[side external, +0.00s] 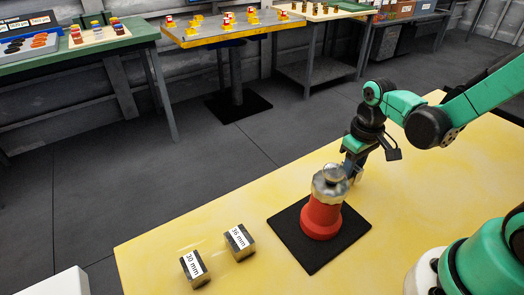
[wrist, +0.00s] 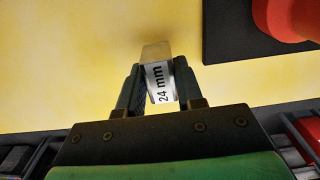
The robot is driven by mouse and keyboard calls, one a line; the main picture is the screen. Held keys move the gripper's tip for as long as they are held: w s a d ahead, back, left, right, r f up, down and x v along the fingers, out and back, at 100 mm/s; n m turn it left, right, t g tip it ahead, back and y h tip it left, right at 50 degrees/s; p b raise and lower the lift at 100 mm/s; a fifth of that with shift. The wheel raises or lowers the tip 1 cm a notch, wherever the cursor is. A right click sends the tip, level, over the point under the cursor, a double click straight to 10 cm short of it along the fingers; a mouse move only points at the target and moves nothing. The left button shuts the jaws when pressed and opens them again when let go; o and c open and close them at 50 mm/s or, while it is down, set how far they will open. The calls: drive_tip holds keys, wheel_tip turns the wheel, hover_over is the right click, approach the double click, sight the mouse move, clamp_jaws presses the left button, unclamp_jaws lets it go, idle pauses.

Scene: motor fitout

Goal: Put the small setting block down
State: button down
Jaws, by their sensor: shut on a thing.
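The small setting block (wrist: 161,84), labelled 24 mm, sits between the fingers of my gripper (wrist: 157,74) in the wrist view. My gripper is shut on it, with the block's far end sticking out past the fingertips over the yellow table. I cannot tell whether the block touches the table. In the side view my gripper (side external: 353,168) points down behind the red motor body, which hides the fingertips and the block.
The red motor (side external: 321,217) with a silver top stands upright on a black mat (side external: 300,245). The 30 mm block (side external: 195,269) and the 36 mm block (side external: 240,242) stand left of the mat on the yellow table (side external: 175,237). The table between them and the mat is bare.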

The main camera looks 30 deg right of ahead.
drive_tip(key=shift+f, duration=0.85)
drive_tip(key=shift+f, duration=0.15)
drive_tip(key=c, duration=0.6)
unclamp_jaws()
drive_tip(key=shift+o, duration=0.2)
wheel_tip(320, 180, up, 12)
drive_tip(key=shift+s+r, duration=0.1)
drive_tip(key=shift+s, duration=0.05)
drive_tip(key=shift+a+r+t, duration=0.15)
drive_tip(key=shift+a+t, duration=0.7)
drive_tip(key=shift+t, duration=0.3)
drive_tip(key=shift+a+r+t, duration=0.2)
drive_tip(key=shift+a+t, duration=0.6)
drive_tip(key=shift+t, duration=0.4)
drive_tip(key=shift+a+r+t, duration=0.15)
drive_tip(key=shift+a+t, duration=0.7)
drive_tip(key=shift+t, duration=0.3)
